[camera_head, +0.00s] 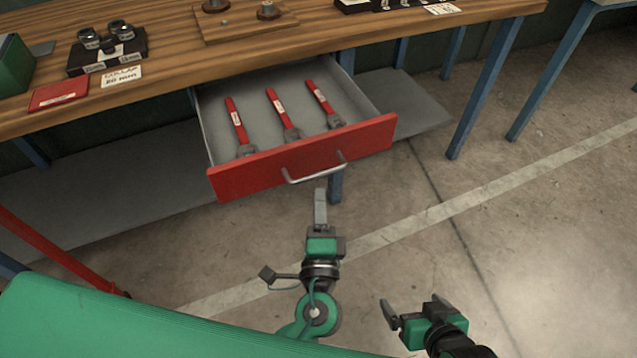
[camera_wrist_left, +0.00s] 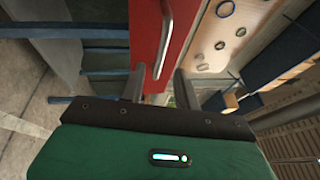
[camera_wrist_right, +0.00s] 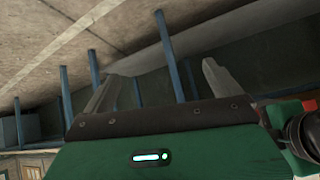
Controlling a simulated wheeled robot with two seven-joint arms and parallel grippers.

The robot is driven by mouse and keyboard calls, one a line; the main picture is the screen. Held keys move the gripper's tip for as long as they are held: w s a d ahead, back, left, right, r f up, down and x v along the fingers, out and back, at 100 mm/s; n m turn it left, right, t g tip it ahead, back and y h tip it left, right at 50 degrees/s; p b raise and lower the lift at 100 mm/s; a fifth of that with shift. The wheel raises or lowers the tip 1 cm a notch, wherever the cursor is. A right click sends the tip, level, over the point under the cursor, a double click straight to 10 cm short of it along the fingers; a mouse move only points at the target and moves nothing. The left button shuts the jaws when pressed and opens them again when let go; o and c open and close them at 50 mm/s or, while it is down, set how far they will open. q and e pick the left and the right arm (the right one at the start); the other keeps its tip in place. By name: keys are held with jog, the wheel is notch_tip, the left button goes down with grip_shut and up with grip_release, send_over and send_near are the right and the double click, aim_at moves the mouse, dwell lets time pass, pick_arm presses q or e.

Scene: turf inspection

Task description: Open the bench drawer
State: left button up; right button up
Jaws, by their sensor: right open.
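The bench drawer (camera_head: 299,159) has a red front and grey inside, and it stands pulled out below the wooden bench top. Its metal handle (camera_head: 316,172) is on the front and also shows in the left wrist view (camera_wrist_left: 164,40). My left gripper (camera_head: 320,192) is just in front of and below the handle. In the left wrist view its fingers (camera_wrist_left: 160,82) are apart, with the handle seen beyond and between them, not clamped. My right gripper (camera_head: 411,301) is open and empty, low at the right, away from the drawer.
Several red-handled wrenches (camera_head: 282,110) lie in the drawer. The bench top (camera_head: 180,60) holds a green box (camera_head: 12,66), a red booklet (camera_head: 59,93) and a dark tray of cylinders (camera_head: 106,54). Blue legs stand at the right. The concrete floor (camera_head: 560,240) is clear.

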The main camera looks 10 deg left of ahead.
pick_arm(q)
jog(key=v, duration=0.6)
jog(key=shift+s+b, duration=0.3)
jog(key=shift+s, duration=0.1)
pick_arm(e)
jog(key=shift+w+a+t+y, duration=0.2)
jog(key=shift+a+t, duration=0.05)
jog(key=shift+a, duration=0.2)
jog(key=shift+w+a+t+y, duration=0.15)
jog(key=shift+a+t+y, duration=0.1)
jog(key=shift+a, duration=0.15)
pick_arm(q)
jog(key=shift+f, duration=0.2)
